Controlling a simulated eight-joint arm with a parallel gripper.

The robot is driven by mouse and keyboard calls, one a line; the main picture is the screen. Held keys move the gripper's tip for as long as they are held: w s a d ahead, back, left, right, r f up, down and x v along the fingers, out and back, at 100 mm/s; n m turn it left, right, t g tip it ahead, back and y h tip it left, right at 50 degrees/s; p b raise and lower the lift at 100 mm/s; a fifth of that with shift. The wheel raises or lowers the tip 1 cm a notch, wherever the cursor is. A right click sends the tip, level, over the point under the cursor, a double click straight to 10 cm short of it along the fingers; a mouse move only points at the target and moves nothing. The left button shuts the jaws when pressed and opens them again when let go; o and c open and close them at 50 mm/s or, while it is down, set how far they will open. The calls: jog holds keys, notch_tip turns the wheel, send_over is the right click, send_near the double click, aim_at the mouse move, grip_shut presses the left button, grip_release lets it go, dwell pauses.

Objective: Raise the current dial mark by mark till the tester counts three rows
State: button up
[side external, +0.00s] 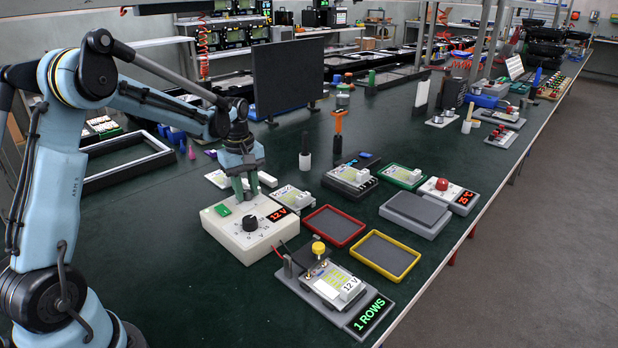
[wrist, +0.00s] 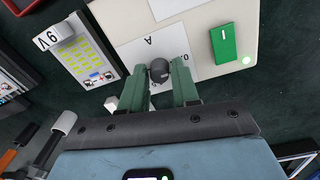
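The white supply box (side external: 238,240) has a large black knob (side external: 250,223), a green switch (side external: 222,210) and a display (side external: 278,214) reading 12 V. In the wrist view, the small dark current dial (wrist: 160,71) stands beside an "A" label on the box. My gripper (wrist: 160,75) has a green finger against each side of this dial and looks shut on it. The tester (side external: 318,288) has a yellow button (side external: 318,248), holds a 12 V module and reads 1 ROWS.
An empty red tray (side external: 334,226) and yellow tray (side external: 385,255) lie right of the box. A grey platform (side external: 415,213), a red-button unit (side external: 441,189) and several white modules stand behind. A black panel (side external: 288,78) stands farther back. Bare green table lies in front of the box.

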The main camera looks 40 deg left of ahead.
grip_shut()
jog(key=shift+m, duration=0.4)
jog(key=m, duration=0.5)
jog(key=shift+a, duration=0.1)
jog(key=m, duration=0.6)
jog(key=shift+w, duration=0.1)
dwell(0.3)
jog(key=shift+o, duration=2)
grip_release()
